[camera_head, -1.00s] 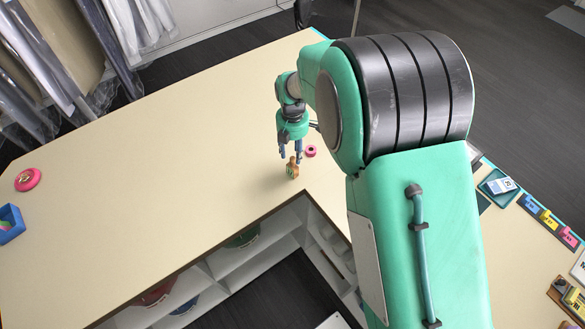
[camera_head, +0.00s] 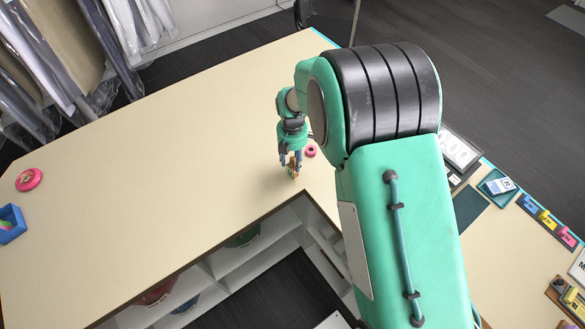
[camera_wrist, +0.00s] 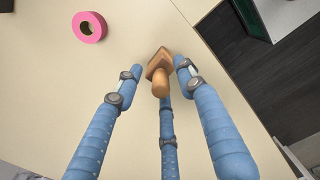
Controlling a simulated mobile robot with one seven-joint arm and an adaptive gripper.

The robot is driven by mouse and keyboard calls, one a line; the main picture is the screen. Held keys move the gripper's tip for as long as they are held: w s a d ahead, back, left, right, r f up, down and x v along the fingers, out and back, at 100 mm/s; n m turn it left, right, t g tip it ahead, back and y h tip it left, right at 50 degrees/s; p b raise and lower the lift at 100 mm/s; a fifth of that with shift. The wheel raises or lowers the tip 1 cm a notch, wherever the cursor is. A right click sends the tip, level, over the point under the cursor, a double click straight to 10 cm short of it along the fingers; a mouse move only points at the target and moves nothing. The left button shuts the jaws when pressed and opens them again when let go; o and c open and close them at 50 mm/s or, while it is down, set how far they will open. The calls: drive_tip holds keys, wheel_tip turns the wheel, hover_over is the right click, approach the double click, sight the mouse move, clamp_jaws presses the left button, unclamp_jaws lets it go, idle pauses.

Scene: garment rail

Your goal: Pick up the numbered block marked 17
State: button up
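A small brown wooden piece (camera_head: 293,170) with a rounded knob stands on the counter near its inner edge. It also shows in the wrist view (camera_wrist: 159,82), where no number can be read on it. My gripper (camera_head: 290,162) has three blue fingers and is lowered around the upper part of this piece. In the wrist view the fingers (camera_wrist: 158,80) are spread, with gaps to the piece at both sides. Blue (camera_head: 530,204), yellow (camera_head: 548,220) and pink (camera_head: 568,238) blocks with small markings stand at the right edge. I cannot read 17 on any.
A pink ring (camera_head: 311,151) lies close behind the fingers. A teal tray (camera_head: 483,188) and a wooden holder (camera_head: 556,294) are at the right. A pink round item (camera_head: 28,179) and blue box (camera_head: 9,236) are far left. The counter (camera_head: 170,170) between is clear.

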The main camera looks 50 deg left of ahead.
drive_tip(key=shift+f, duration=0.1)
drive_tip(key=shift+c, duration=0.5)
clamp_jaws()
drive_tip(key=shift+r, duration=0.7)
wheel_tip(320, 180, up, 2)
drive_tip(key=shift+r+b, duration=0.1)
drive_tip(key=shift+b, duration=0.2)
drive_tip(key=s+d, duration=0.3)
drive_tip(key=d, duration=0.4)
drive_tip(key=s+d+r+b, duration=0.1)
drive_tip(key=s+d, duration=0.2)
drive_tip(key=d, duration=0.4)
drive_tip(key=shift+s+d+r, duration=0.25)
drive_tip(key=shift+s, duration=0.15)
